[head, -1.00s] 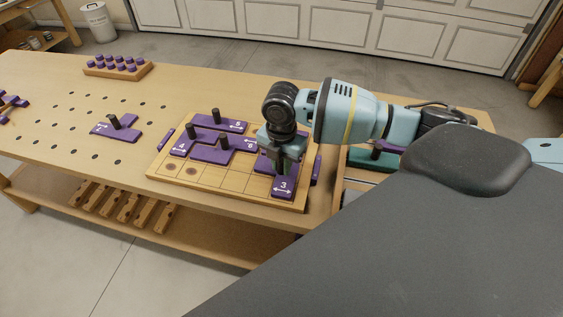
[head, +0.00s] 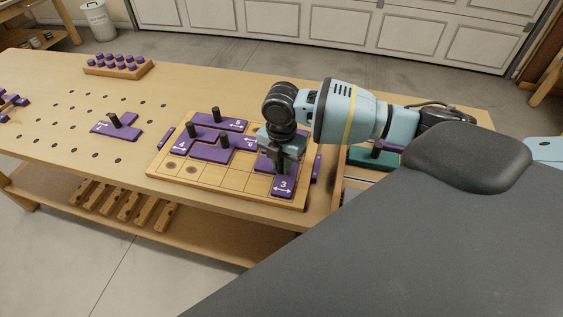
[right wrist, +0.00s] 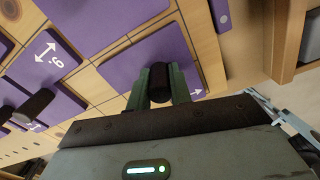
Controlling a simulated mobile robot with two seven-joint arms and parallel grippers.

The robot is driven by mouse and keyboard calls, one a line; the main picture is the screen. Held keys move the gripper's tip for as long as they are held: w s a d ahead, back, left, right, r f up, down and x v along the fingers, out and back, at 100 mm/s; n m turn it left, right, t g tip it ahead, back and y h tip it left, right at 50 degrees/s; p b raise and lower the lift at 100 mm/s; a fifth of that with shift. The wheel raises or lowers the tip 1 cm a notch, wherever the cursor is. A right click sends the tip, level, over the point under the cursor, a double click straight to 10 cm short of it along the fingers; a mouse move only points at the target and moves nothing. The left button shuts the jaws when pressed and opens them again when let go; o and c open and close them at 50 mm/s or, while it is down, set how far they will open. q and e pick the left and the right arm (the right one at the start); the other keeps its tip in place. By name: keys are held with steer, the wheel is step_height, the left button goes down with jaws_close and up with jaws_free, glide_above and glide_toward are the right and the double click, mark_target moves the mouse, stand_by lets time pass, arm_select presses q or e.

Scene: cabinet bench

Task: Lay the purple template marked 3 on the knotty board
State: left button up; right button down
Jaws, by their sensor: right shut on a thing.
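The purple template marked 3 (head: 284,188) is at the right end of the knotty board (head: 215,192), its arrow end toward the front edge. It looks flat; I cannot tell whether it touches the board. My right gripper (head: 287,162) is above it and hides its back part. In the right wrist view, the right gripper (right wrist: 160,88) is shut on the dark upright knob (right wrist: 160,76) of the purple template (right wrist: 188,55). Templates marked 4 (head: 182,150), 5 (head: 228,124) and 6 (head: 211,152) lie on the board's left and back. My left gripper is out of view.
Front cells left of template 3 are bare, with dark knots at the left. Another purple template (head: 124,132) lies on the holed bench (head: 75,120). A rack of purple pegs (head: 118,68) stands behind. A compartment with a green piece (head: 372,157) is to the right.

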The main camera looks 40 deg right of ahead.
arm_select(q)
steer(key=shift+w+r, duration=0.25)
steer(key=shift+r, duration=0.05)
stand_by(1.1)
arm_select(e)
steer(key=c, duration=0.8)
jaws_free()
steer(key=shift+r+p, duration=2.05)
steer(key=shift+r, duration=2)
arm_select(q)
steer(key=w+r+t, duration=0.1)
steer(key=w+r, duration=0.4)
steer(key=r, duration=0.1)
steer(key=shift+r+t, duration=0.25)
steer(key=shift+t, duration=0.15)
arm_select(e)
steer(key=shift+f, duration=0.1)
